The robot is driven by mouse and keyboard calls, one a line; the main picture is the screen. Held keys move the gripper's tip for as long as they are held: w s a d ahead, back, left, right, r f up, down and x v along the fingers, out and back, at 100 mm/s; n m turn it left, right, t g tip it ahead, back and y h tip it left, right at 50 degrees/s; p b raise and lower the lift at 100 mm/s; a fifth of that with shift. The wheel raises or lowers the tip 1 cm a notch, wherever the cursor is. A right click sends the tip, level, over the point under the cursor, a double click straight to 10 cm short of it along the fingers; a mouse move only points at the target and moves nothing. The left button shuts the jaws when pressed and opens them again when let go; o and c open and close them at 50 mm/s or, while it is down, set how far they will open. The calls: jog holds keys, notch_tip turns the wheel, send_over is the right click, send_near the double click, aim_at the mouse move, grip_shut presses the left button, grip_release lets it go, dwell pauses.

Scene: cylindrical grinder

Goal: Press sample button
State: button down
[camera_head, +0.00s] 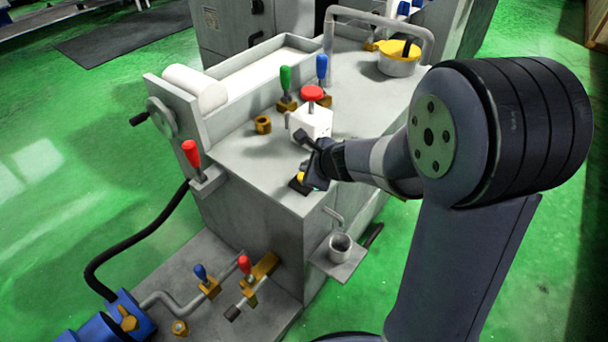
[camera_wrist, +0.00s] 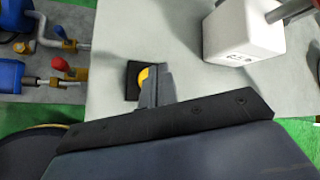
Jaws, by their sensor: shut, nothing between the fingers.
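A yellow button (camera_head: 301,176) on a small black base (camera_head: 297,187) sits near the front edge of the grey machine top. In the wrist view the yellow button (camera_wrist: 144,77) is partly hidden behind my fingers, with its black base (camera_wrist: 131,82) showing to the left. My gripper (camera_head: 312,180) is shut and empty, its tips right at the button. In the wrist view my gripper (camera_wrist: 158,72) overlaps the button's right side. I cannot tell whether the tips touch it or whether it is pressed down.
A white box (camera_head: 312,122) with a red knob (camera_head: 312,92) stands just behind my gripper. Green (camera_head: 286,78) and blue (camera_head: 322,67) levers stand farther back. A red-handled lever (camera_head: 191,153) is at the left, and a metal cup (camera_head: 340,246) hangs below the front edge.

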jog(key=shift+f+b, duration=0.4)
jog(key=shift+f+b, duration=0.55)
dwell(0.6)
dwell(0.4)
jog(key=shift+r+p, duration=0.95)
jog(key=shift+r, duration=0.05)
notch_tip(320, 180, up, 5)
jog(key=p, duration=0.4)
jog(key=shift+p, duration=0.35)
